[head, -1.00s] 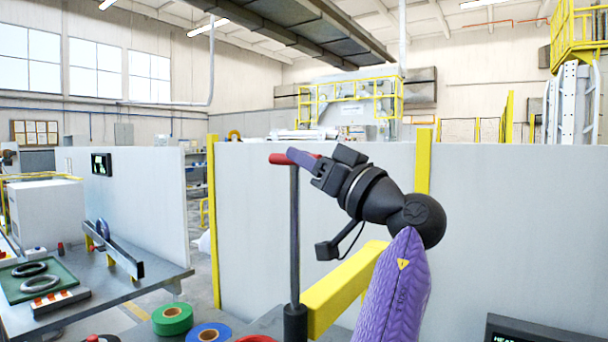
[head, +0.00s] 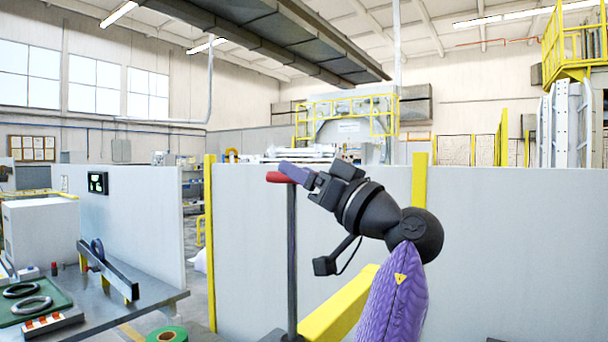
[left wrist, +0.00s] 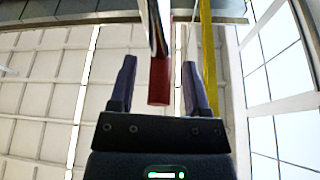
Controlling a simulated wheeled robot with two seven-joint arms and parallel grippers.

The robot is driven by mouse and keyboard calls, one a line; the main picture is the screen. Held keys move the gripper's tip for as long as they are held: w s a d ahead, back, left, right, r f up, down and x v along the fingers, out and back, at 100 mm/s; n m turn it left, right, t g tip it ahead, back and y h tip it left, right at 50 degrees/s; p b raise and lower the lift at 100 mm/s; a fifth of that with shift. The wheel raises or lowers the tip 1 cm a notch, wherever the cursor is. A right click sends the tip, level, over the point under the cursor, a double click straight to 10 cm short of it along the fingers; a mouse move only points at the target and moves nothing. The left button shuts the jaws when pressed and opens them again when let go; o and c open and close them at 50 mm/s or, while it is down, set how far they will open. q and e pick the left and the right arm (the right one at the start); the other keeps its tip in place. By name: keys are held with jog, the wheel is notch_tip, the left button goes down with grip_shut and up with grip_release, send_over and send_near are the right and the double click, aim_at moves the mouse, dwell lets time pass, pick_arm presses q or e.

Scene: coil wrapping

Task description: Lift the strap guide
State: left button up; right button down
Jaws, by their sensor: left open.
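The strap guide shows as a dark upright pole (head: 292,250) with a red grip (head: 278,177) at its top, in the middle of the head view. In the left wrist view the red grip (left wrist: 159,82) lies between the two open fingers, with a visible gap on each side. A shiny rod (left wrist: 157,25) runs on from it. My right gripper is not in view.
A yellow beam (head: 340,308) stands behind my arm. Grey panels (head: 510,250) close off the back.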

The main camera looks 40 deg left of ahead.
pick_arm(q)
jog(key=shift+d, duration=0.1)
jog(key=b+v, duration=0.1)
jog(key=v, duration=0.8)
jog(key=shift+d+f, duration=0.15)
jog(key=shift+d, duration=0.25)
